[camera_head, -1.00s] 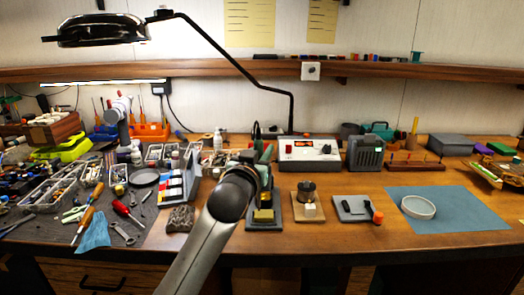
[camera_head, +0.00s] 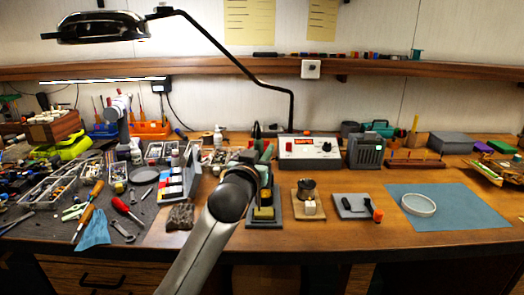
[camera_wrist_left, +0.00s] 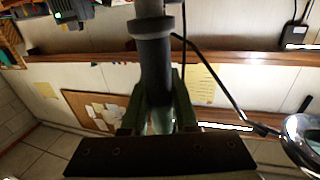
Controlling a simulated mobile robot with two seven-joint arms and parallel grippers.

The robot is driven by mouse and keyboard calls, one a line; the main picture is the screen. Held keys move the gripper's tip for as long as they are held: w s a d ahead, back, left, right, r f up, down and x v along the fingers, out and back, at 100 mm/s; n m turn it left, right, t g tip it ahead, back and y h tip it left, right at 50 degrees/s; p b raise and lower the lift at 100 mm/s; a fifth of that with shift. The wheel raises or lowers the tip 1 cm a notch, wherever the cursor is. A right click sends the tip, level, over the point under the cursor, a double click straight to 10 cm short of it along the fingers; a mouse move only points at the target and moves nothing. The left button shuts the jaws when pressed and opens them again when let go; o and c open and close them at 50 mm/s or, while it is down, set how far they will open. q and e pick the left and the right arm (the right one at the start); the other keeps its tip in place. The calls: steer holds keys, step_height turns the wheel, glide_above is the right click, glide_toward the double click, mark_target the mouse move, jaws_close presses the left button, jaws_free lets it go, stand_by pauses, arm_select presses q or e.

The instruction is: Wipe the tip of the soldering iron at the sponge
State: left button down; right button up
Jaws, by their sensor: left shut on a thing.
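My left gripper (camera_head: 264,152) is shut on the soldering iron, with its green fingers at the back of the stand. In the left wrist view the iron's dark handle (camera_wrist_left: 156,72) runs between the two green fingers, with a grey collar further out. The iron's tip cannot be made out in either view. The yellow sponge (camera_head: 263,213) sits in a dark stand (camera_head: 264,222) in front of and below the gripper. My arm covers part of the stand's left side, so I cannot tell whether the tip touches the sponge. My right gripper is not in view.
A white station with a red display (camera_head: 308,147) stands behind. A solder spool (camera_head: 306,188) on a wooden base is right of the stand. A blue mat (camera_head: 450,212) with a white dish (camera_head: 418,205) lies further right. Tools and trays crowd the left. A lamp arm (camera_head: 240,70) hangs above.

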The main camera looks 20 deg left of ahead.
arm_select(q)
steer(key=shift+w+d+p, duration=0.15)
steer(key=shift+d+p, duration=0.25)
steer(key=shift+d, duration=0.2)
steer(key=shift+w+d+p, duration=0.15)
steer(key=shift+d+p, duration=0.25)
steer(key=shift+d, duration=0.2)
stand_by(1.1)
steer(key=shift+s+a+p, duration=0.25)
steer(key=shift+a+p, duration=0.75)
steer(key=shift+p, duration=0.2)
stand_by(1.3)
steer(key=shift+s+a, duration=0.1)
steer(key=shift+a, duration=0.15)
steer(key=shift+w+d+p, duration=0.2)
steer(key=shift+d+p, duration=0.2)
steer(key=shift+d, duration=0.2)
steer(key=shift+w+d+p, duration=0.15)
steer(key=shift+d+p, duration=0.25)
steer(key=shift+d, duration=0.2)
stand_by(1.6)
